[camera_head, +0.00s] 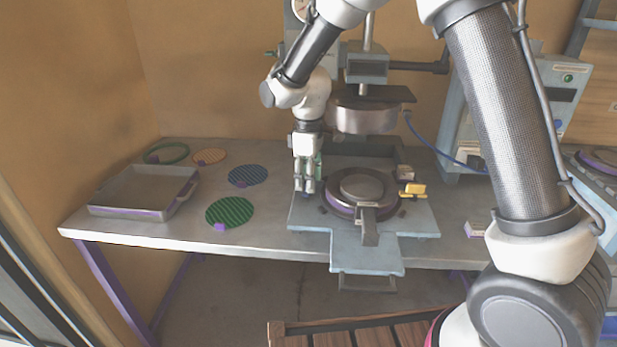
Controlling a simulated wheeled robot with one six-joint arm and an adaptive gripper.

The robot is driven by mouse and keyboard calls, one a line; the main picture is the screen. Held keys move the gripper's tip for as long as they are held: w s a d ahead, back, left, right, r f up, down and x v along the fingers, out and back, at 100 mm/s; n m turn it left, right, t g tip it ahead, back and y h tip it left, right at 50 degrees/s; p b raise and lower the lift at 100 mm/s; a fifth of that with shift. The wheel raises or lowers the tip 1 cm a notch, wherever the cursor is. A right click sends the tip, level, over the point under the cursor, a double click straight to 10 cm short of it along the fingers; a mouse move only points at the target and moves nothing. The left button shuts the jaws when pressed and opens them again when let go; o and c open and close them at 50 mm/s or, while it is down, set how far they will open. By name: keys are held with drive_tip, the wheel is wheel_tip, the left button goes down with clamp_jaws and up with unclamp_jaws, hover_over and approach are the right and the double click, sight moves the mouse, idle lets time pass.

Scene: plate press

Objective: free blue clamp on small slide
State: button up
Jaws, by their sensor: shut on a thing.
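The small slide is a light blue plate (366,253) under the press, with a handle at its front. A round dark mould (341,197) with a purple rim sits on it, and a grey bar lies across the mould's front. My gripper (304,190) points straight down at the slide's left edge, left of the mould. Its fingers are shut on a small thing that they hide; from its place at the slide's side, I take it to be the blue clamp. A yellow clamp (413,189) sits on the slide's right side.
The press head (363,117) hangs above the mould, close right of my gripper. A grey tray (120,208) and several coloured discs, including a green one (229,211) and a blue one (247,175), lie on the table's left. A control box (562,95) stands at right.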

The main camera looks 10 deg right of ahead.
drive_tip(key=shift+n, duration=1.1)
drive_tip(key=o, duration=0.7)
drive_tip(key=shift+o, duration=0.2)
wheel_tip(320, 180, up, 12)
